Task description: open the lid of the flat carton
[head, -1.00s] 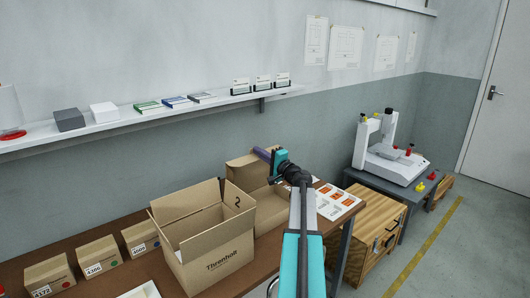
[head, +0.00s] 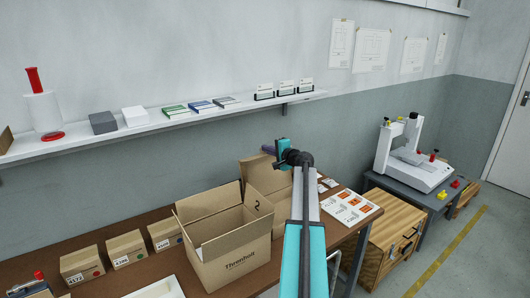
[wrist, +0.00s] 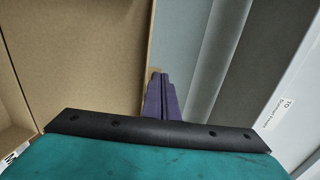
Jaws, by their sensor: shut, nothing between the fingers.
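A brown carton (head: 258,176) stands on the bench behind the large open box, with a cardboard panel raised at its back. I take it for the flat carton; the large box and my arm hide most of it. My gripper (head: 268,149) is at the top of this raised panel, its purple fingers pointing left. In the wrist view the fingers (wrist: 159,92) are together and empty, beside the edge of a broad cardboard panel (wrist: 85,60). I cannot tell whether they touch it.
The large open box marked Threnholt (head: 238,257) stands in front, flaps up. Small labelled cartons (head: 125,248) line the bench to its left. A white sheet with orange labels (head: 350,207) lies right of my arm. A wall shelf (head: 150,133) runs above the bench.

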